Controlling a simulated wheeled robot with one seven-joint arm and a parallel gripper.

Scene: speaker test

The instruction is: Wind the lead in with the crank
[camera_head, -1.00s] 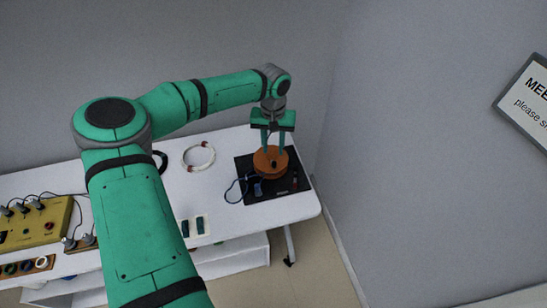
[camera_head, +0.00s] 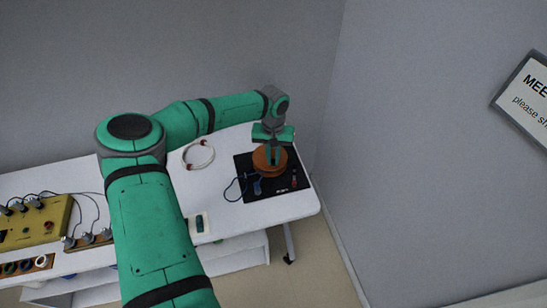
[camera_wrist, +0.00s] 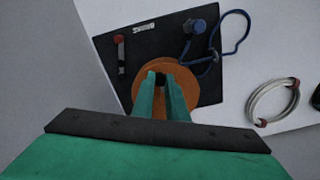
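The orange-brown drum (camera_head: 262,167) sits on a black base plate (camera_head: 280,186) at the right end of the table; the drum also shows in the wrist view (camera_wrist: 187,83). The blue lead (camera_head: 232,190) loops out past the plate's edge beside a blue plug-like part (camera_wrist: 198,25) on the plate. The crank's dark knob (camera_wrist: 160,78) stands on the drum, between my fingertips. My gripper (camera_wrist: 161,80) is low over the drum, its green fingers close together and seemingly shut on the knob. The fingers hide most of the crank.
A red-tipped part (camera_wrist: 118,40) stands on the plate. A white cable coil (camera_head: 186,158) lies left of it. A yellow box (camera_head: 40,228) with knobs is far left. A small holder (camera_head: 199,223) lies near the front edge. Walls stand behind and right.

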